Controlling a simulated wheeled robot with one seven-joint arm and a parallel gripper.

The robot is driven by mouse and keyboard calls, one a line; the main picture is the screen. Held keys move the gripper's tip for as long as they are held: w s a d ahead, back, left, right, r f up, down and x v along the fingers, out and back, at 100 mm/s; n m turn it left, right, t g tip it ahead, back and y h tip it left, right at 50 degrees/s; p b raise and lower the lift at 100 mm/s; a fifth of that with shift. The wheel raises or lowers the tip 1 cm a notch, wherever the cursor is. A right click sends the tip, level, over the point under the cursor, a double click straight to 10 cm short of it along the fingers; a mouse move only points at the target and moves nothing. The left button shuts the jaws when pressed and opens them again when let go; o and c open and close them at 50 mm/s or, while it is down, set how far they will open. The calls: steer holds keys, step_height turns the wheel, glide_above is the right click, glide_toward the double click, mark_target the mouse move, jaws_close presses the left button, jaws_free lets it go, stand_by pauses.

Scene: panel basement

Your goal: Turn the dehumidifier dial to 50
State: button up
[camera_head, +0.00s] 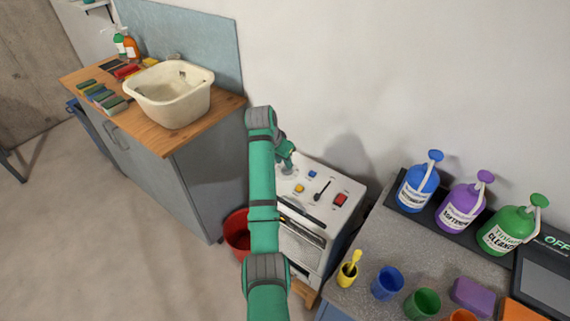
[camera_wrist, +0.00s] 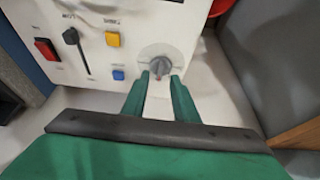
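The dehumidifier is a white box whose top panel (camera_head: 318,205) shows to the right of my arm in the head view; the panel (camera_wrist: 92,65) also fills the upper left of the wrist view. Its dial (camera_wrist: 160,66) is a grey knob on a pale round plate. The scale around it is too small to read. My gripper (camera_wrist: 159,77) has its two green fingers apart, with the tips close to the knob, one toward each side. I cannot tell whether they touch it. In the head view my gripper (camera_head: 286,160) is over the panel's far left corner, hiding most of the dial.
The panel also carries a red switch (camera_wrist: 46,49), a slider (camera_wrist: 73,41), a yellow button (camera_wrist: 113,39) and a blue button (camera_wrist: 118,74). A red bucket (camera_head: 237,234) stands left of the dehumidifier. A grey counter (camera_head: 400,242) with bottles is right; a sink cabinet (camera_head: 196,175) is left.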

steer(key=v, duration=0.7)
stand_by(0.4)
